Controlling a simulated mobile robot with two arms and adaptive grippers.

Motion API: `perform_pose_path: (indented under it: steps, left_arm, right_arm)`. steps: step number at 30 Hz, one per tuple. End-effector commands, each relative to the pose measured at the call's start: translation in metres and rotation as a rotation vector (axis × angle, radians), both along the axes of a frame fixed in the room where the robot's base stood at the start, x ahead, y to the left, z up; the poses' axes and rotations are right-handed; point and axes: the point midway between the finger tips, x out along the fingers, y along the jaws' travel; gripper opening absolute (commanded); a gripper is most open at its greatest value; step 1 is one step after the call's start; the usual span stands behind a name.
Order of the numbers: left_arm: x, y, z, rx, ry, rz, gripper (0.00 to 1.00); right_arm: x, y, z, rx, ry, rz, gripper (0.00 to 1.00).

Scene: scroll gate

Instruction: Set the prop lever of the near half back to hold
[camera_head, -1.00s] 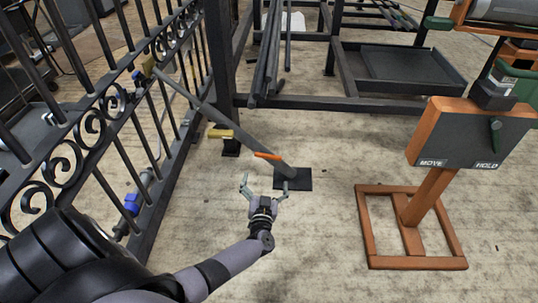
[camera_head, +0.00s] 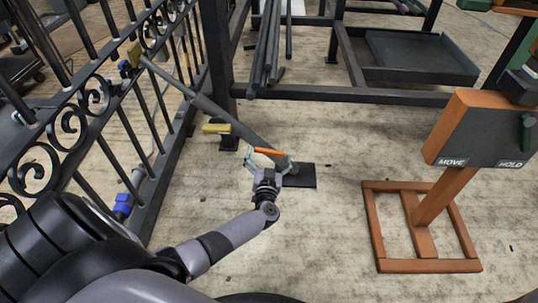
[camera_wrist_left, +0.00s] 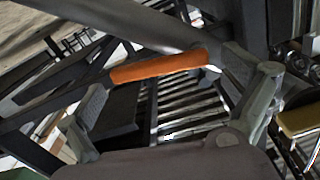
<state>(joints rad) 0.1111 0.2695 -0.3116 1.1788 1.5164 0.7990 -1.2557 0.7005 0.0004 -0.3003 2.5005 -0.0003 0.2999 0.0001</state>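The prop (camera_head: 215,115) is a grey diagonal bar running from the scroll gate (camera_head: 95,100) down to a dark floor plate (camera_head: 302,177). An orange lever (camera_head: 268,151) sticks out near its lower end, pointing left. My left gripper (camera_head: 269,162) is open, with its fingers spread just at the lever. In the left wrist view the orange lever (camera_wrist_left: 160,68) lies across the gap between the two fingers (camera_wrist_left: 172,85), slightly tilted; whether they touch it I cannot tell. My right gripper is not in view.
An orange stand with a dark board (camera_head: 485,130) marked MOVE and HOLD is at right; its green pointer (camera_head: 527,132) is on the HOLD side. A dark rack (camera_head: 300,92) lies behind. Floor between prop and stand is clear.

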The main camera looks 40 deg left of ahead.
Motion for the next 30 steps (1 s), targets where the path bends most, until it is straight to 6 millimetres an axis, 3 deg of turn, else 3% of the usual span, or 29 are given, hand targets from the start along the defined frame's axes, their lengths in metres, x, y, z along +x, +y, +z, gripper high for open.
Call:
perform_pose_path:
  steps: [27, 30]
  left_arm:
    - [-0.0002, 0.0007, -0.0001, 0.000, 0.000, 0.002, 0.34]
    - [-0.0002, 0.0007, 0.0001, 0.001, 0.000, 0.002, 0.34]
  right_arm:
    - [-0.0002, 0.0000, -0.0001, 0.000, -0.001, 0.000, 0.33]
    - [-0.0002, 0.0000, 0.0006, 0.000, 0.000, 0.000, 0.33]
